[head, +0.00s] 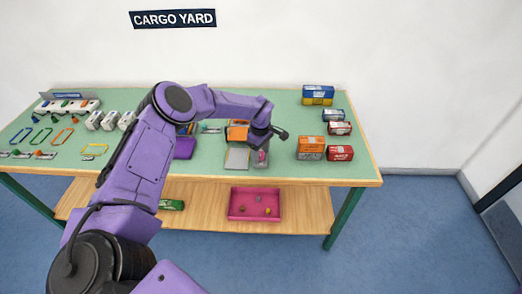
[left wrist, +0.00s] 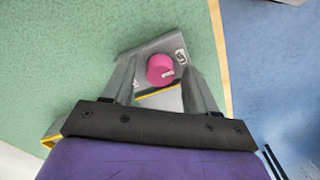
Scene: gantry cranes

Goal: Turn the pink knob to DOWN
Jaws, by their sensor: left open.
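The pink knob (left wrist: 160,68) sits on a grey control box (left wrist: 140,52) with small white labels on either side, too small to read. A light pointer mark on the knob points to the right in the left wrist view. In the head view the knob (head: 262,157) is small, near the table's front edge. My left gripper (left wrist: 160,75) is open, with one finger on each side of the knob. I cannot tell whether the fingers touch it. In the head view my left gripper (head: 264,143) is above the box. My right gripper is in neither view.
The green table (head: 285,171) holds an orange block (head: 237,133) beside my gripper and several small containers to the right, including an orange one (head: 311,148) and a red one (head: 340,153). Coloured frames lie at left. A pink tray (head: 232,213) is on the lower shelf.

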